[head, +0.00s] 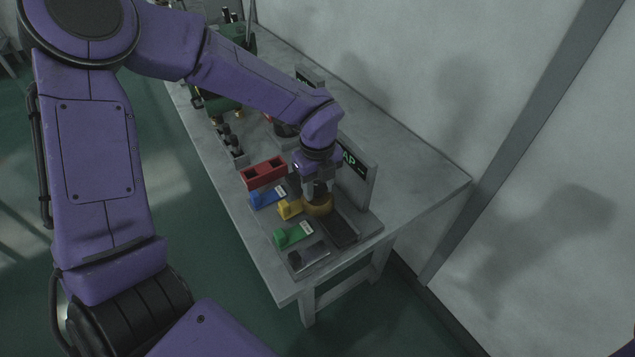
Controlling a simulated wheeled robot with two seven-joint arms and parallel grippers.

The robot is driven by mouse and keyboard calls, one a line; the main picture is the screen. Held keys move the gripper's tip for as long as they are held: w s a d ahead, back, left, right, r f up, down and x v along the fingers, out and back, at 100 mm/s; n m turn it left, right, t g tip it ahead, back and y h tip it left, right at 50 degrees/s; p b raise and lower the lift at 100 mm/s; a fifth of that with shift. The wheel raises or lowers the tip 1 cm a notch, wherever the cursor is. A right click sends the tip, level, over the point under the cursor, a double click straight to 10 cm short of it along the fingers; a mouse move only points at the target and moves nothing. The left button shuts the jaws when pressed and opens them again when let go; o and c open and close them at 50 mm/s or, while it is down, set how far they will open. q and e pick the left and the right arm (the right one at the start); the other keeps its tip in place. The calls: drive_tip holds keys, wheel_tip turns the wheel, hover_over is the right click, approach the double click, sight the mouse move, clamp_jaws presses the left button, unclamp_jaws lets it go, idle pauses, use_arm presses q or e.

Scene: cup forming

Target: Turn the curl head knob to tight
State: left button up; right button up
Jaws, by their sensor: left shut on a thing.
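My left gripper (318,188) reaches down from above onto a round brass-yellow piece (319,207) on the table fixture, and its jaws are closed at the top of it. This piece seems to be the curl head knob. The jaws hide most of its top, so I cannot read any mark or tell its setting. My right gripper is not in view.
Beside the knob stand red (264,172), blue (267,196), yellow (290,208) and green (293,235) blocks. Behind is an upright grey panel with a dark display (352,160). Green equipment stands farther back (240,38). The table's right side (420,180) is clear.

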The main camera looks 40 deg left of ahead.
use_arm(q)
drive_tip(key=m+p, duration=0.1)
drive_tip(key=m, duration=0.1)
drive_tip(key=shift+r+m, duration=0.15)
drive_tip(key=shift+m, duration=0.25)
drive_tip(key=m+p, duration=0.2)
drive_tip(key=m, duration=0.1)
drive_tip(key=shift+m+p, duration=0.3)
drive_tip(key=shift+p, duration=0.1)
drive_tip(key=m+p, duration=0.2)
drive_tip(key=m, duration=0.1)
drive_tip(key=shift+m+p, duration=0.3)
drive_tip(key=shift+p, duration=0.05)
drive_tip(key=m+p, duration=0.2)
drive_tip(key=m, duration=0.1)
drive_tip(key=shift+m+p, duration=0.35)
drive_tip(key=shift+m, duration=0.05)
drive_tip(key=m+p, duration=0.2)
drive_tip(key=m, duration=0.1)
drive_tip(key=shift+m, duration=0.3)
drive_tip(key=m+p, duration=0.2)
drive_tip(key=m, duration=0.1)
drive_tip(key=shift+m+p, duration=0.3)
drive_tip(key=shift+p, duration=0.1)
drive_tip(key=m+p, duration=0.2)
drive_tip(key=m, duration=0.1)
drive_tip(key=shift+m+p, duration=0.45)
drive_tip(key=shift+m, duration=0.75)
